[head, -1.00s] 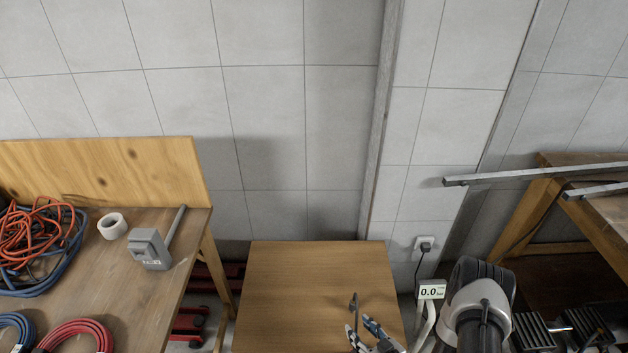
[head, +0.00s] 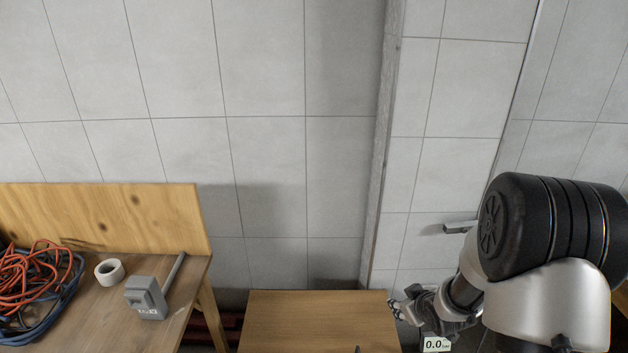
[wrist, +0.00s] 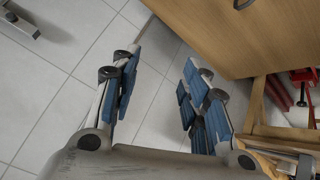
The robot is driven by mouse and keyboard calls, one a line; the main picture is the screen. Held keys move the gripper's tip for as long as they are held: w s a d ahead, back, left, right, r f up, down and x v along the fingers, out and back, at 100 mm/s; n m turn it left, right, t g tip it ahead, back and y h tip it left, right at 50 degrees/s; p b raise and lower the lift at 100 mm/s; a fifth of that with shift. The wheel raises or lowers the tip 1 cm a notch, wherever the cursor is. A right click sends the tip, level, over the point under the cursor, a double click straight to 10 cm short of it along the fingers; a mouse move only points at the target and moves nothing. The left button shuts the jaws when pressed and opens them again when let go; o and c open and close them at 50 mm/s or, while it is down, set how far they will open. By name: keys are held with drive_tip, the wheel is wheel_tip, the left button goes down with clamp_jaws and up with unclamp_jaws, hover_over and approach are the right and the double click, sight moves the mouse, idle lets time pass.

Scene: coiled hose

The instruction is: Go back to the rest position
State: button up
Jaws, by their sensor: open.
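My gripper (head: 398,308) hangs at the right edge of the low wooden table (head: 300,318) in the head view, beside my folded arm. In the wrist view my gripper (wrist: 162,70) has its two blue-padded fingers spread wide, with only tiled floor between them. Nothing is held. The low table (wrist: 225,35) shows at the upper right there, clear of the fingers. A dark curved thing (wrist: 243,4) on it is cut off by the top edge.
A workbench at left holds tangled orange and blue hoses (head: 38,280), a white tape roll (head: 109,270) and a grey box with a lever (head: 147,298). A metal bar (head: 459,228) juts out behind my arm. A small display (head: 436,344) reads 0.0.

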drive_tip(key=s+a+r+m+g+h, duration=0.1)
drive_tip(key=s+r+m, duration=0.1)
drive_tip(key=s+r, duration=0.5)
drive_tip(key=s+a+r+m+g+h, duration=0.1)
drive_tip(key=s+r, duration=0.3)
drive_tip(key=r, duration=0.7)
drive_tip(key=s+a+r+m, duration=0.1)
drive_tip(key=s+a+r, duration=0.1)
drive_tip(key=s, duration=0.5)
drive_tip(key=s+a+r+g+y, duration=0.1)
drive_tip(key=s+a+r, duration=0.1)
drive_tip(key=s, duration=0.5)
drive_tip(key=s+a+r+m, duration=0.1)
drive_tip(key=s+a, duration=0.2)
drive_tip(key=s, duration=0.4)
drive_tip(key=shift+a+r+m+g+y, duration=0.25)
drive_tip(key=shift+r+m+g+y, duration=0.05)
drive_tip(key=shift+r+g+y, duration=0.1)
drive_tip(key=shift+c, duration=1)
drive_tip(key=shift+d, duration=0.1)
